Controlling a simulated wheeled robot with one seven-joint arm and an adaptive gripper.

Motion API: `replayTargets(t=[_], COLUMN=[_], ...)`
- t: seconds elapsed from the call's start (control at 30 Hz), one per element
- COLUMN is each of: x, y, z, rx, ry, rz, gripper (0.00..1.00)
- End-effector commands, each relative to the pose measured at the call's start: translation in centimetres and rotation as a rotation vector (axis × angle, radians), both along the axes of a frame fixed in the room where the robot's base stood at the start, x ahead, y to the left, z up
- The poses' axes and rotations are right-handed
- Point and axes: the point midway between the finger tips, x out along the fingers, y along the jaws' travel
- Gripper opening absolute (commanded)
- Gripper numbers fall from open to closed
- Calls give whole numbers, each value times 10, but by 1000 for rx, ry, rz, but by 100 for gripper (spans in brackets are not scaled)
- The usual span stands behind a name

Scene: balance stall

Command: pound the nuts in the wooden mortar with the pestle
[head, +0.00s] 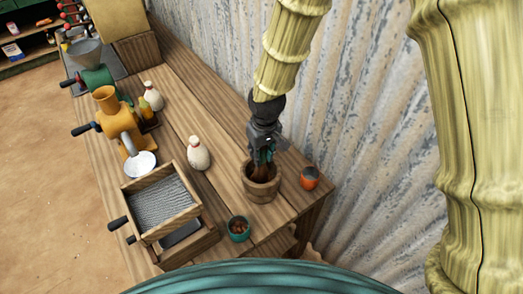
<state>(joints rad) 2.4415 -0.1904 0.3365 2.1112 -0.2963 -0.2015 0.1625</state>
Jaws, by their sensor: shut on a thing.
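The wooden mortar (262,190) stands near the right end of the wooden table. My gripper (266,152) points down just above it, shut on the dark brown pestle (259,174). The pestle's lower end is inside the mortar's mouth, and its upper part is hidden by my gripper. I cannot see how deep it reaches or whether nuts lie inside the mortar. A small teal bowl (238,236) with brown pieces in it, perhaps nuts, stands on the table in front of the mortar, to the left.
An orange cup (310,178) stands right of the mortar, near the corrugated wall (370,120). A white bottle (198,154) stands to the left. A wooden box with a grater-like metal top (160,203) and a yellow grinder (118,122) occupy the table's left side.

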Motion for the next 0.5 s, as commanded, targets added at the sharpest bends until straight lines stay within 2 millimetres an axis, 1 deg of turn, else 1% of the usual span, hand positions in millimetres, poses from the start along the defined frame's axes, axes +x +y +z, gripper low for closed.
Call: replayTargets(t=[0.03,0.13,0.17,0.37,0.5], x=[0,0,1,0,0], y=[0,0,0,0,0], z=[-9,-20,-14,-11,1], rx=[0,-1,0,0,0], ry=[1,0,-1,-1,-1], rz=[0,1,1,1,1], gripper=[0,0,0,0,0])
